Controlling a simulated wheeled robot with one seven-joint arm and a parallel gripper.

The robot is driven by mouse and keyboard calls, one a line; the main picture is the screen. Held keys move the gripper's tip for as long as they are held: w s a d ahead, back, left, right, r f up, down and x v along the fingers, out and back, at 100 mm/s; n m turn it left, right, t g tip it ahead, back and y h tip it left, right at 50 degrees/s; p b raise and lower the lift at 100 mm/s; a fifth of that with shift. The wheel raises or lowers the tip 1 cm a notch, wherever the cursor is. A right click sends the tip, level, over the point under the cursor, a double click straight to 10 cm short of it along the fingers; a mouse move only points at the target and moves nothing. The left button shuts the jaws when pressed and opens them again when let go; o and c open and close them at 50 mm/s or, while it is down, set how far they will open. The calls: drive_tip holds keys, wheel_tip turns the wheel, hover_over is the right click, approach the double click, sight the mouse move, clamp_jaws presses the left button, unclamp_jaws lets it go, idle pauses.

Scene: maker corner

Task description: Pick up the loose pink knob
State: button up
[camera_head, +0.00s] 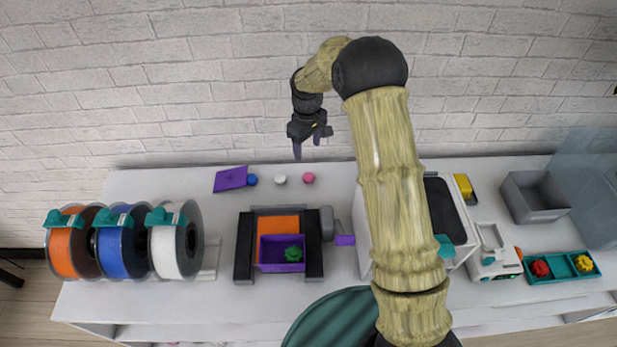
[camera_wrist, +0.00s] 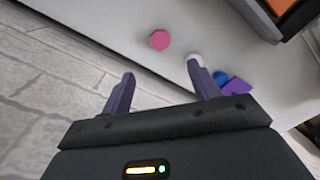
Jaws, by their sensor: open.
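The loose pink knob (camera_head: 308,177) lies on the white bench near the wall, right of a white knob (camera_head: 280,179) and a blue knob (camera_head: 252,180). In the wrist view the pink knob (camera_wrist: 160,40) is beyond the fingertips, between their directions and apart from both. My gripper (camera_head: 307,148) hangs above the back of the bench, higher than the knob. Its two purple fingers are spread, with nothing between them in the wrist view (camera_wrist: 161,70). The right finger partly covers the white knob (camera_wrist: 196,58).
A purple plate (camera_head: 230,179) lies beside the blue knob. In front stands a dark machine with a purple tray (camera_head: 268,266) holding a green piece. Filament spools (camera_head: 122,241) stand left. A white machine (camera_head: 458,213) is behind my arm. The brick wall (camera_head: 200,100) is close behind.

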drive_tip(key=p, duration=0.1)
hover_over(309, 176)
drive_tip(key=f, duration=0.8)
drive_tip(key=shift+w+a, duration=0.2)
drive_tip(key=shift+a, duration=0.05)
drive_tip(key=shift+s+d+f+p, duration=0.1)
drive_tip(key=shift+f+p, duration=0.5)
drive_tip(key=shift+f, duration=0.7)
drive_tip(key=shift+s+d+f+p, duration=0.1)
drive_tip(key=shift+f+p, duration=0.45)
drive_tip(key=shift+f, duration=0.75)
drive_tip(key=c, duration=1.1)
